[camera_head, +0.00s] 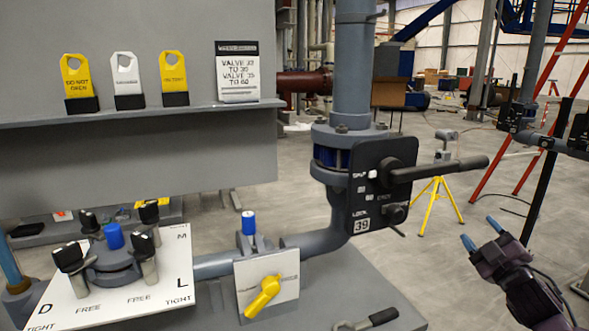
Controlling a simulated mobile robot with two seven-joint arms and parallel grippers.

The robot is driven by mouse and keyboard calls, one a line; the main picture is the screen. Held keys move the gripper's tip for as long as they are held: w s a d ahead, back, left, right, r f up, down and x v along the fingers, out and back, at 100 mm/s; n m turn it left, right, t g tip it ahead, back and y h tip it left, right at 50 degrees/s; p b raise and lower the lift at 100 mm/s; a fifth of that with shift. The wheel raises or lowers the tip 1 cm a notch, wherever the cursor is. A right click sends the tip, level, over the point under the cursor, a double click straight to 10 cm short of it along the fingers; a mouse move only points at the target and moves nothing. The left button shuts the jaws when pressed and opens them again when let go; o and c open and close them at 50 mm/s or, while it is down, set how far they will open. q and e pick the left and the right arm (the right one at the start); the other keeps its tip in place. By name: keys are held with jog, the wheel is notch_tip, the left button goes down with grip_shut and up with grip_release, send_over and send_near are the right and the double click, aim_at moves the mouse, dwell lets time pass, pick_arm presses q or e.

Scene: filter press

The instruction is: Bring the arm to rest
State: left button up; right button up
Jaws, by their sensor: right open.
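My right gripper (481,233) is at the lower right, dark with two blue fingertips spread apart. It is open, with nothing between the fingers. It stands apart from the valve, to the right of and below the black valve lever (440,170). My right arm runs out of the picture at the lower right corner. My left gripper is not in view.
A grey pipe (353,70) carries a valve plate marked 39 (362,225). A panel with dark clamps (120,290), a yellow knob (263,297) and a wrench (370,320) are on the bench. Tags (127,80) stand on a shelf. A yellow tripod (440,200) stands behind.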

jog(key=s+a+f+m+g, duration=0.4)
jog(key=s+f, duration=0.3)
jog(key=f, duration=0.6)
jog(key=s+a+f+m+g, duration=0.2)
jog(key=s+f, duration=0.4)
jog(key=s, duration=0.3)
jog(key=s+a+f+m+g+h, duration=0.1)
jog(key=s+a+f+m+g, duration=0.1)
jog(key=s+a+f, duration=0.2)
jog(key=s+a+f+m+g, duration=0.2)
jog(key=s+f, duration=0.7)
jog(key=s, duration=0.6)
jog(key=shift+s+a+f+p, duration=0.15)
jog(key=shift+a+f+p, duration=0.2)
jog(key=shift+a, duration=0.5)
jog(key=shift+c, duration=0.2)
